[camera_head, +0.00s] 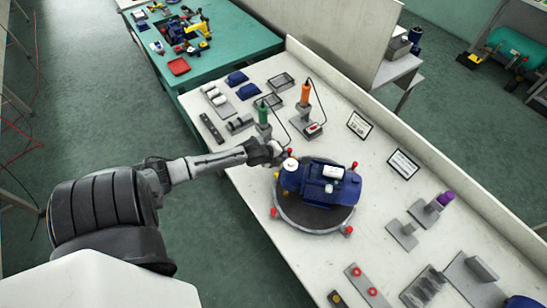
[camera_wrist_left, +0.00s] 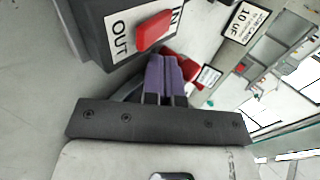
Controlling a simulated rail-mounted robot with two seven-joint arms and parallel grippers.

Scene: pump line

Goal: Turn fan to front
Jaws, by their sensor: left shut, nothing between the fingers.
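A blue pump unit (camera_head: 331,187) with a white block on top sits on a round dark turntable (camera_head: 305,216) on the white bench. Red knobs (camera_head: 273,212) stand around the turntable's rim. I cannot tell for certain which end of the unit is the fan. My left gripper (camera_head: 279,158) is at the turntable's far-left edge, close to a red knob (camera_head: 289,152). In the left wrist view its purple fingers (camera_wrist_left: 166,78) are together and empty, beside red parts (camera_wrist_left: 153,31) and a dark piece labelled OUT (camera_wrist_left: 119,38). Contact cannot be judged. My right gripper is not in view.
Green (camera_head: 262,113) and orange (camera_head: 305,94) tools stand in holders behind the turntable. Signs (camera_head: 403,164) stand along the back. Grey fixtures (camera_head: 424,222) and a button panel (camera_head: 367,286) occupy the right and front.

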